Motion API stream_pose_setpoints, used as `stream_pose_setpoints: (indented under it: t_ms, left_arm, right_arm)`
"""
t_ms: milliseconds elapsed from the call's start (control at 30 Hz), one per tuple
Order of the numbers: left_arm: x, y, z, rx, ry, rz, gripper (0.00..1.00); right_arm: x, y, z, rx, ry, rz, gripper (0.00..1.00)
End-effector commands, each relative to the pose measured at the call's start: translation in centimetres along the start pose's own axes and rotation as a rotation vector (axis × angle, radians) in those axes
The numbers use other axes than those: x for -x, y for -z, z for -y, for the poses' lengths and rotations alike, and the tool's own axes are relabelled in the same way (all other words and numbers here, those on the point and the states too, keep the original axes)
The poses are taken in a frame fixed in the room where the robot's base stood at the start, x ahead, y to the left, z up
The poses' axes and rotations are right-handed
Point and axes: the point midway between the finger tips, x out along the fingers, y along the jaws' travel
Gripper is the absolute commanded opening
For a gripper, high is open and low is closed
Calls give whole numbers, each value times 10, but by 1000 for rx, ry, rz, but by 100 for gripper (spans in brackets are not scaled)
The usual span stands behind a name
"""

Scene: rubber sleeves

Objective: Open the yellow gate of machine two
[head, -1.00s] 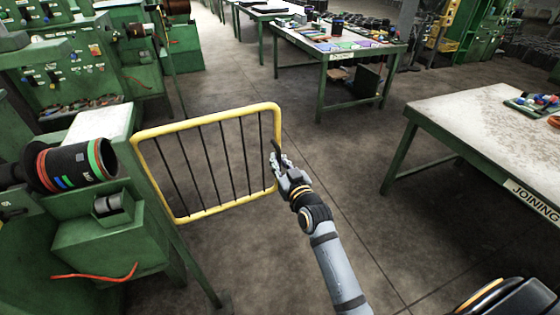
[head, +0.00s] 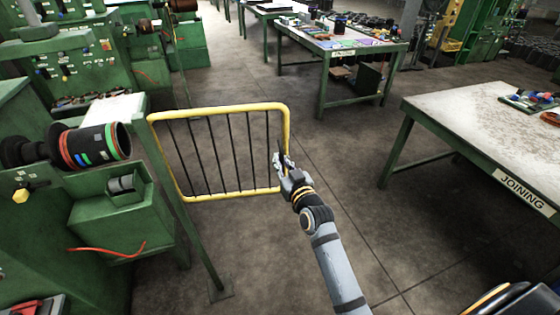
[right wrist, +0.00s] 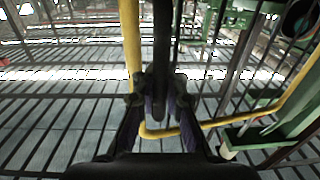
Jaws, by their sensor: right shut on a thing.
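The yellow gate (head: 220,109), a tubular frame with dark vertical bars, stands out over the floor beside the green post of the left machine. My right gripper (head: 281,161) is at the gate's right upright. In the right wrist view, a dark upright handle (right wrist: 162,45) runs between the fingers of my right gripper (right wrist: 160,98), which is shut on it. The gate's yellow upright (right wrist: 130,45) is just left of the fingers there. The fingers partly hide the handle. My left gripper is not in view.
The green machine (head: 120,215) with a dark, coloured-ring roller (head: 95,145) stands at the left. The joining table (head: 460,125) is at the right, and another table (head: 340,43) stands farther back.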

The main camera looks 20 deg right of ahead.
Motion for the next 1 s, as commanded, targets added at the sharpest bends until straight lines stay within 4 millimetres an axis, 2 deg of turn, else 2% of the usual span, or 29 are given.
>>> stream_pose_setpoints:
  t_ms: [33, 67, 233, 533, 633, 1000]
  left_arm:
    - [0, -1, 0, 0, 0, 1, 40]
    - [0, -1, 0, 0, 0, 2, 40]
    - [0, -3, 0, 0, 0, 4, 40]
    - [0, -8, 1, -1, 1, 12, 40]
    - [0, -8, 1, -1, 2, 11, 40]
    - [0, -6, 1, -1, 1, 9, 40]
  right_arm:
    - [0, 0, 0, 5, -1, -1, 0]
    - [0, 0, 0, 5, -1, -2, 11]
    - [0, 0, 0, 3, -1, -1, 34]
    - [1, 0, 0, 1, -1, -1, 34]
    - [10, 0, 0, 1, -1, 0, 34]
    - [94, -1, 0, 0, -1, 2, 34]
